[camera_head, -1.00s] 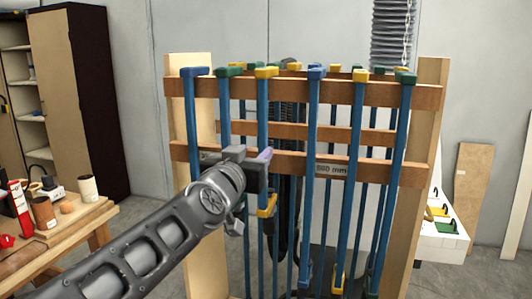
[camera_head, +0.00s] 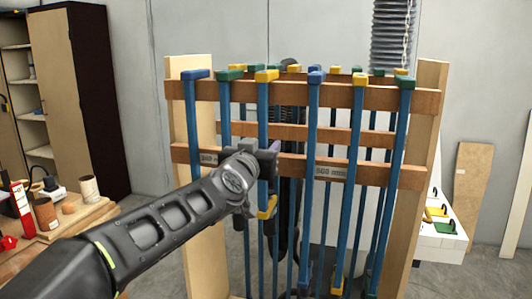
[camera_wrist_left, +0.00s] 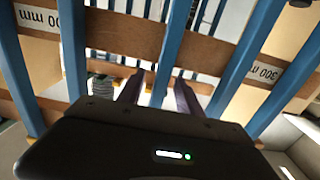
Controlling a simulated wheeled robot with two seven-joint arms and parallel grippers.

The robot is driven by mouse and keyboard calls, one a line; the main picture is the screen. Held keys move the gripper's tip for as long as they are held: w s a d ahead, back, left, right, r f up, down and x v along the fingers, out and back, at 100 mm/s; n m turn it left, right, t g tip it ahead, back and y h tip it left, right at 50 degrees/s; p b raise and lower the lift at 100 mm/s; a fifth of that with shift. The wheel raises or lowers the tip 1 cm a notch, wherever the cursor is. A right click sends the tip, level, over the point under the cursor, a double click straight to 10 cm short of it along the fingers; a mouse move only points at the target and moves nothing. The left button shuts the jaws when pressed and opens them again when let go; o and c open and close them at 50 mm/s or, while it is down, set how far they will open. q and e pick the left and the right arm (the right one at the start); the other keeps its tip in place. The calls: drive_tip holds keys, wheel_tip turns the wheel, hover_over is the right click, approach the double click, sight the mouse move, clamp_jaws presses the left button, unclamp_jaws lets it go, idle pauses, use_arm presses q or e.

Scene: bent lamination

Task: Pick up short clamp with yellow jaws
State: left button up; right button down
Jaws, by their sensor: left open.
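The short clamp with yellow jaws (camera_head: 266,76) hangs on the wooden rack. Its blue bar runs down to a lower yellow jaw (camera_head: 267,207) that ends well above the long clamps' lower jaws. My left gripper (camera_head: 268,153) is at this bar, just above the lower jaw, and hides part of it. In the left wrist view, the open fingers (camera_wrist_left: 158,92) stand on either side of a blue bar (camera_wrist_left: 172,50). Whether they touch it cannot be told. My right gripper is not in view.
The rack's wooden rails (camera_head: 290,94) carry several blue-barred clamps with blue, green and yellow jaws. A long blue-jawed clamp (camera_head: 313,120) hangs close to the right. A workbench (camera_head: 75,218) stands at left, a white stand (camera_head: 440,240) at right.

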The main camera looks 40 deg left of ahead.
use_arm(q)
drive_tip(key=shift+w+a, duration=0.15)
drive_tip(key=shift+w, duration=0.3)
drive_tip(key=shift+c, duration=0.5)
clamp_jaws()
drive_tip(key=shift+r, duration=0.15)
